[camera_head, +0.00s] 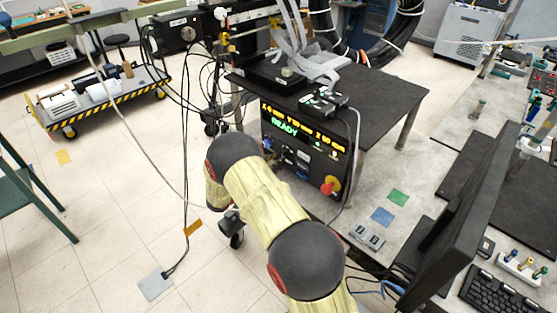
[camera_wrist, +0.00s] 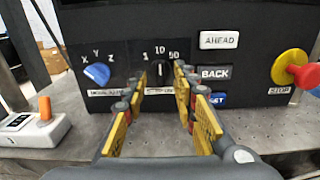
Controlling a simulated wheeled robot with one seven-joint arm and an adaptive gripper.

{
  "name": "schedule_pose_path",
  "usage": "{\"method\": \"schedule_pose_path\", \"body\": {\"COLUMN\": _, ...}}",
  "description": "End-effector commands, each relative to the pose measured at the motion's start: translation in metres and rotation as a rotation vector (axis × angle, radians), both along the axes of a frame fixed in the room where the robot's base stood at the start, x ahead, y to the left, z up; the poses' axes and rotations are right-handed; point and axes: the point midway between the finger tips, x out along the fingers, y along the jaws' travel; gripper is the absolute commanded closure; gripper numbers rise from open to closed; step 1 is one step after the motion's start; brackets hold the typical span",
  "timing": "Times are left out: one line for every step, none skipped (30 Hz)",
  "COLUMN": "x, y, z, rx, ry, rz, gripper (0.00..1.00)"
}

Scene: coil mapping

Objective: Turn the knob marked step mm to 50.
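The step knob (camera_wrist: 160,71) is a small black knob on the dark control panel (camera_wrist: 125,55), with 1, 10 and 50 printed around it. Its light pointer line appears to stand upright, towards the 10. The label below it is partly hidden by my fingers. My gripper (camera_wrist: 161,84) is open, with one yellow finger to the left of the knob and one to the right; I cannot tell whether the tips touch it. In the head view the control box (camera_head: 306,150) shows a lit READY display, and my arm hides part of its front.
A blue X/Y/Z knob (camera_wrist: 97,73) sits left of the step knob. AHEAD (camera_wrist: 219,40), BACK (camera_wrist: 215,73) and a partly hidden blue button (camera_wrist: 218,100) lie to the right, then a red-and-yellow stop button (camera_wrist: 291,68). A white switch box (camera_wrist: 35,127) with an orange lever stands at lower left.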

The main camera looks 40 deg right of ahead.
Motion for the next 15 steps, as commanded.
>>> {"method": "schedule_pose_path", "body": {"x": 0.000, "y": -0.007, "z": -0.001, "rx": 0.001, "ry": -0.001, "rz": -0.003, "gripper": 0.72}}
{"method": "schedule_pose_path", "body": {"x": 0.001, "y": -0.011, "z": -0.001, "rx": 0.001, "ry": -0.002, "rz": -0.002, "gripper": 0.72}}
{"method": "schedule_pose_path", "body": {"x": 0.001, "y": -0.015, "z": -0.001, "rx": 0.001, "ry": -0.001, "rz": -0.002, "gripper": 0.72}}
{"method": "schedule_pose_path", "body": {"x": 0.001, "y": -0.017, "z": -0.001, "rx": 0.001, "ry": -0.001, "rz": -0.002, "gripper": 0.72}}
{"method": "schedule_pose_path", "body": {"x": 0.001, "y": -0.020, "z": -0.001, "rx": 0.001, "ry": -0.001, "rz": -0.001, "gripper": 0.72}}
{"method": "schedule_pose_path", "body": {"x": 0.002, "y": -0.022, "z": 0.000, "rx": 0.001, "ry": -0.001, "rz": -0.001, "gripper": 0.72}}
{"method": "schedule_pose_path", "body": {"x": 0.002, "y": -0.023, "z": 0.000, "rx": 0.001, "ry": -0.001, "rz": -0.001, "gripper": 0.72}}
{"method": "schedule_pose_path", "body": {"x": 0.002, "y": -0.024, "z": 0.000, "rx": 0.001, "ry": -0.001, "rz": -0.001, "gripper": 0.72}}
{"method": "schedule_pose_path", "body": {"x": 0.002, "y": -0.025, "z": 0.000, "rx": 0.001, "ry": -0.001, "rz": -0.001, "gripper": 0.72}}
{"method": "schedule_pose_path", "body": {"x": 0.002, "y": -0.025, "z": 0.000, "rx": 0.001, "ry": 0.000, "rz": -0.001, "gripper": 0.72}}
{"method": "schedule_pose_path", "body": {"x": 0.002, "y": -0.025, "z": 0.000, "rx": 0.001, "ry": 0.000, "rz": 0.000, "gripper": 0.72}}
{"method": "schedule_pose_path", "body": {"x": 0.002, "y": -0.025, "z": 0.000, "rx": 0.001, "ry": 0.000, "rz": 0.000, "gripper": 0.72}}
{"method": "schedule_pose_path", "body": {"x": 0.002, "y": -0.025, "z": 0.000, "rx": 0.001, "ry": 0.000, "rz": 0.000, "gripper": 0.72}}
{"method": "schedule_pose_path", "body": {"x": 0.002, "y": -0.025, "z": 0.000, "rx": 0.001, "ry": 0.000, "rz": 0.000, "gripper": 0.72}}
{"method": "schedule_pose_path", "body": {"x": 0.002, "y": -0.025, "z": 0.000, "rx": 0.001, "ry": 0.000, "rz": 0.000, "gripper": 0.72}}
